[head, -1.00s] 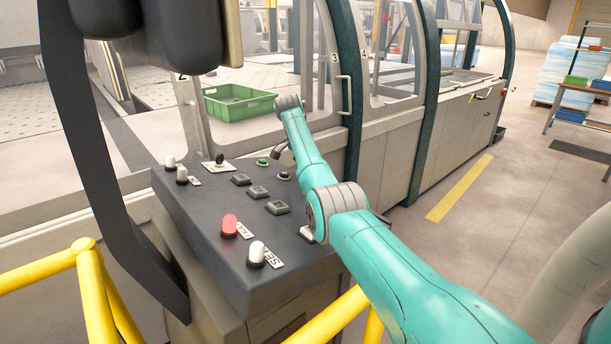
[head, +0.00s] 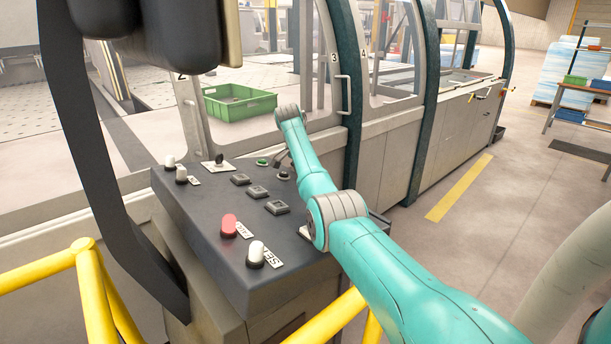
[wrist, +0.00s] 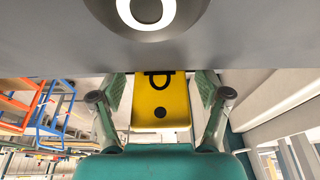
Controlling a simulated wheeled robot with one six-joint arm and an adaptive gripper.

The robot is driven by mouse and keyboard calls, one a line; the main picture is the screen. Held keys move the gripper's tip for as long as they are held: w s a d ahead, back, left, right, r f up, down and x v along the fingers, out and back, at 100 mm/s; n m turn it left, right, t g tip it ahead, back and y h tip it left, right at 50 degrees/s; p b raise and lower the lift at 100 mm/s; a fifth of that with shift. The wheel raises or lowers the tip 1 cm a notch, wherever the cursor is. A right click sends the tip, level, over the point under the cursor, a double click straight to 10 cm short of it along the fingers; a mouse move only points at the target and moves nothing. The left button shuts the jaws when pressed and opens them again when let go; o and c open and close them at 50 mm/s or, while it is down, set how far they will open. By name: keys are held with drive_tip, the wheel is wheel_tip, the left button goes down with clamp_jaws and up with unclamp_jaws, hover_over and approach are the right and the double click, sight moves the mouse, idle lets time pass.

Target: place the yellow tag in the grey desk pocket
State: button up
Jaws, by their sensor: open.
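The yellow tag (wrist: 160,105) shows in the wrist view, with a black mark and a dark round spot on it. It stands between the two fingers of my gripper (wrist: 161,90), with a gap on each side. My gripper is open. The tag's upper end in the picture meets a grey surface (wrist: 225,45); I cannot tell whether this is the desk pocket or whether the tag is inside it. The tag cannot be made out there.
The desk carries several buttons, including a red one (head: 229,226) and a white one (head: 257,254). A yellow rail (head: 85,247) stands in front. The machine's windowed side (head: 395,150) runs behind the desk. A green crate (head: 240,108) lies beyond.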

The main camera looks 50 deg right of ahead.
drive_tip(key=v, duration=1.2)
drive_tip(key=shift+r, duration=0.1)
idle(0.4)
